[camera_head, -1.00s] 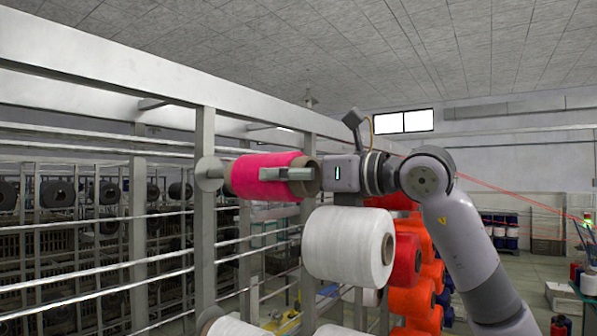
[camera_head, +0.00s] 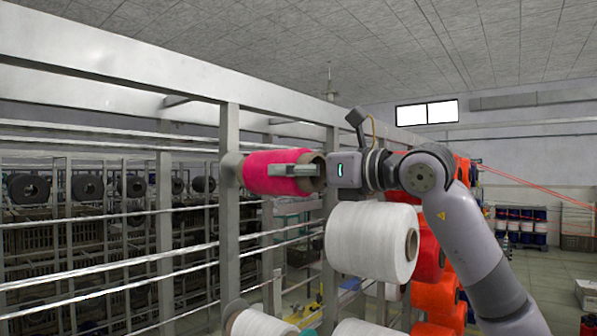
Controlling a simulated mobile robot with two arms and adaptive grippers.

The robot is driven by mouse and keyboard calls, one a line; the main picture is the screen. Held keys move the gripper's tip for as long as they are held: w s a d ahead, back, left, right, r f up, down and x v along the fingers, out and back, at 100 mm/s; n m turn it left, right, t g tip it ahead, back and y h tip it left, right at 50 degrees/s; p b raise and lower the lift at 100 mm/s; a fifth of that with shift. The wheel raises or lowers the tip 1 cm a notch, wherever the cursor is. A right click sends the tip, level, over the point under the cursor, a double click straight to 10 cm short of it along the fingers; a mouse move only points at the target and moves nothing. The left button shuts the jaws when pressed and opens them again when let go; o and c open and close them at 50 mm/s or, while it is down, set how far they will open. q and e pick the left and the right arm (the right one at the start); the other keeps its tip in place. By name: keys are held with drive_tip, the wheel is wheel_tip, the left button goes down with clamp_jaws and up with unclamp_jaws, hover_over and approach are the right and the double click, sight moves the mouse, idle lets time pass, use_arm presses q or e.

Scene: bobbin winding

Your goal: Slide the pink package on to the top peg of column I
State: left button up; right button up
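The pink package (camera_head: 266,172), a pink yarn roll on a brown tube, lies level against the top of the nearest upright column (camera_head: 230,207). Its far end is close to the round grey plate (camera_head: 229,173) on that column; the peg itself is hidden, so I cannot see how far the package is on it. My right gripper (camera_head: 289,169) comes from the right. One finger lies along the package's near side; the other is hidden behind it. It looks shut on the package. My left gripper is not in view.
A white roll (camera_head: 368,243) hangs just below my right gripper, with more white rolls (camera_head: 262,324) lower down. Orange-red rolls (camera_head: 433,294) stand behind my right arm. White horizontal rails (camera_head: 110,268) run left of the column. A thick beam (camera_head: 120,72) passes above.

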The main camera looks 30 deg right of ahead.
drive_tip(key=shift+x, duration=1.8)
drive_tip(key=shift+f+b, duration=0.45)
drive_tip(key=o, duration=1.4)
drive_tip(key=shift+s, duration=0.1)
drive_tip(key=v, duration=1.2)
